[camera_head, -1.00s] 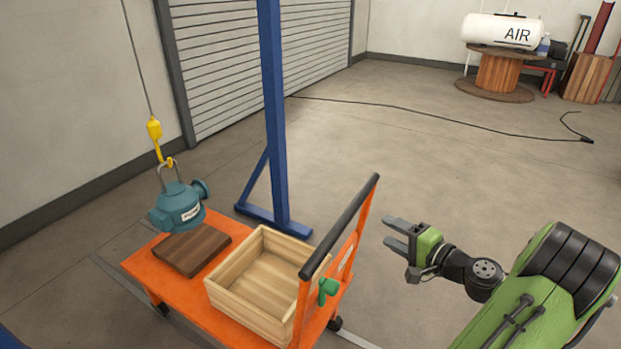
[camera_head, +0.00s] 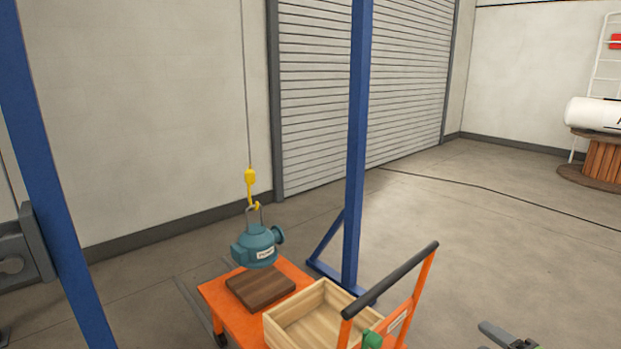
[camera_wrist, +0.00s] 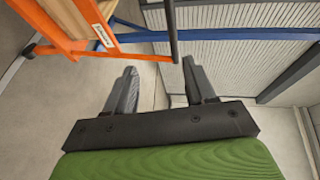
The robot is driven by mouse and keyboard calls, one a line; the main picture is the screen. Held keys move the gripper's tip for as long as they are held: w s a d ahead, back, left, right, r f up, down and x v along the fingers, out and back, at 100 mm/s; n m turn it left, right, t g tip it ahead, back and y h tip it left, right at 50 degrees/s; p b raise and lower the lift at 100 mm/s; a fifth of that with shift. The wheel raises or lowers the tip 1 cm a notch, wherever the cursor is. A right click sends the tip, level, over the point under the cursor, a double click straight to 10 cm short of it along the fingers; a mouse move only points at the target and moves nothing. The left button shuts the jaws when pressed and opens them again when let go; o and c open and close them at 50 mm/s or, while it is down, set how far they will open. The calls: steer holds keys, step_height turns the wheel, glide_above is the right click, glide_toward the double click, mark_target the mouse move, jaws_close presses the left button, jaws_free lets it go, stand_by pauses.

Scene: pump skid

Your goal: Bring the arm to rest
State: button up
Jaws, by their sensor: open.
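My gripper (camera_wrist: 160,85) is open and empty in the wrist view, its two grey fingers apart with only floor and the cart's black handle beyond them. The rest of my arm is out of the head view.
A teal pump part (camera_head: 256,248) hangs from a yellow hook (camera_head: 251,182) over a dark wood block (camera_head: 262,287) on the cart. A wooden crate (camera_head: 318,308) sits beside the cart's black handle (camera_head: 392,279). Blue gantry posts (camera_head: 357,150) stand around.

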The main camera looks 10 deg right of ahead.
steer(key=w+a+r+n+g+y+p, duration=0.1)
steer(key=w+a+r+n+g+p, duration=0.25)
steer(key=a, duration=0.75)
steer(key=w+a+r+n+g+y, duration=0.1)
steer(key=a+r+n+g+y, duration=0.1)
steer(key=a+n+g, duration=0.6)
steer(key=s+a+r+n+h+p, duration=0.2)
steer(key=s+a+r, duration=0.2)
steer(key=s+a, duration=0.2)
steer(key=s+a+r+n+t+h+p, duration=0.1)
steer(key=s+a+r, duration=0.4)
steer(key=s, duration=0.6)
steer(key=shift+a+r+n+h+p, duration=0.2)
steer(key=shift+a+n+h+p, duration=0.35)
steer(key=shift+n+h+p, duration=0.25)
steer(key=shift+s, duration=0.1)
